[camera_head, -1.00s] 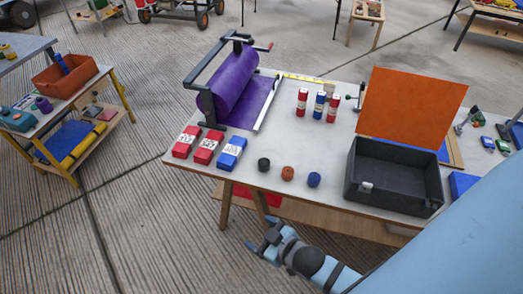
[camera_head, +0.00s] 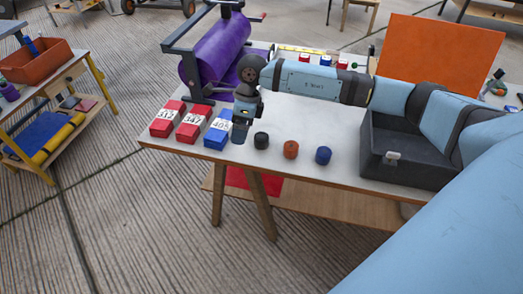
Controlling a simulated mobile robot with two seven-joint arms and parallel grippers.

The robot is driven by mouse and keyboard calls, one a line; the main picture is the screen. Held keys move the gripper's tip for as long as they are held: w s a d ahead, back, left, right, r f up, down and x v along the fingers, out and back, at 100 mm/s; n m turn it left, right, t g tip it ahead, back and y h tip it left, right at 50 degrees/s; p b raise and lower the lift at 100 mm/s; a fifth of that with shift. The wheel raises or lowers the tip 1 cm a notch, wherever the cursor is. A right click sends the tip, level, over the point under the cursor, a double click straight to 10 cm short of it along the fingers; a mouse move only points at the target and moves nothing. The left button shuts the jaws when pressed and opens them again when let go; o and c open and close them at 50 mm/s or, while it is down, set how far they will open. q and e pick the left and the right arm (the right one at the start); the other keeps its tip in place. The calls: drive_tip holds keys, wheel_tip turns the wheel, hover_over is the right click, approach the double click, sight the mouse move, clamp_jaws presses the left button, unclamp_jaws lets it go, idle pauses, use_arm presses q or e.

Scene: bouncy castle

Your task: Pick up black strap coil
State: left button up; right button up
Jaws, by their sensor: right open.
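The black strap coil (camera_head: 261,141) sits upright near the front edge of the white table (camera_head: 345,187). It is the leftmost of three small coils, beside an orange one (camera_head: 290,149) and a blue one (camera_head: 323,155). My right arm reaches in from the right across the table. My right gripper (camera_head: 240,128) points down just left of and behind the black coil, close to the blue box (camera_head: 218,131). It is open and apart from the black coil in the picture; its exact height above the table is hard to tell. My left gripper is not in view.
Two red boxes (camera_head: 180,119) with white labels stand left of the blue box. A purple roll on a frame (camera_head: 215,50) stands behind.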

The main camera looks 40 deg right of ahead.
sight(262, 136)
drive_tip(key=w+d+r+h+b, duration=0.1)
drive_tip(key=w+d+h, duration=0.25)
drive_tip(key=d, duration=0.45)
drive_tip(key=shift+t+h, duration=0.25)
drive_tip(key=shift+t, duration=0.15)
drive_tip(key=f, duration=0.7)
drive_tip(key=shift+s+d+f, duration=0.15)
drive_tip(key=shift+s+d, duration=0.2)
drive_tip(key=shift+s+d+f+b, duration=0.1)
drive_tip(key=shift+f+b, duration=0.15)
drive_tip(key=shift+f, duration=1.2)
drive_tip(key=shift+s+f+b, duration=0.1)
drive_tip(key=shift+f+b, duration=0.1)
drive_tip(key=shift+f, duration=1.2)
drive_tip(key=c, duration=1)
drive_tip(key=shift+r, duration=0.15)
